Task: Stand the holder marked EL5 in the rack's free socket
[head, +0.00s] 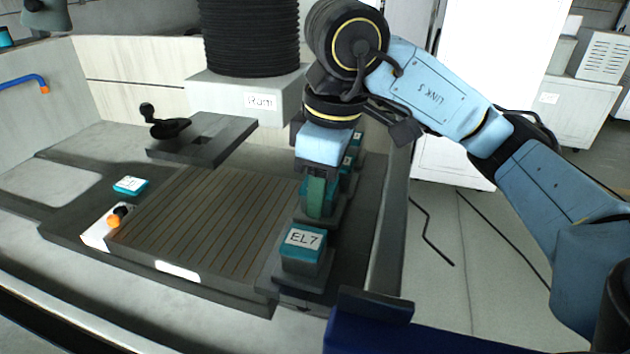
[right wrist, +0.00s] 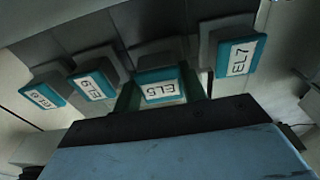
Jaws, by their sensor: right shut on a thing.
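My right gripper (head: 316,200) is shut on a teal-topped holder, with its green fingers on either side. In the right wrist view this holder (right wrist: 162,91) has a white label that starts with EL; I cannot read the last character surely. It is upright, in line with the other holders of the rack, between EL7 and two more. Whether its foot is fully down in the socket is hidden. The holder EL7 (head: 304,248) stands at the rack's near end and also shows in the right wrist view (right wrist: 237,60). The rack (head: 277,263) is dark grey. My left gripper is out of view.
Two labelled holders (right wrist: 92,87) (right wrist: 42,97) stand farther along the rack. A slotted bed (head: 200,225) lies to its left. A small teal block (head: 131,185) with an unreadable label lies left of the bed. The Ram block (head: 250,98) hangs above; a tank wall (head: 388,240) runs to the right.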

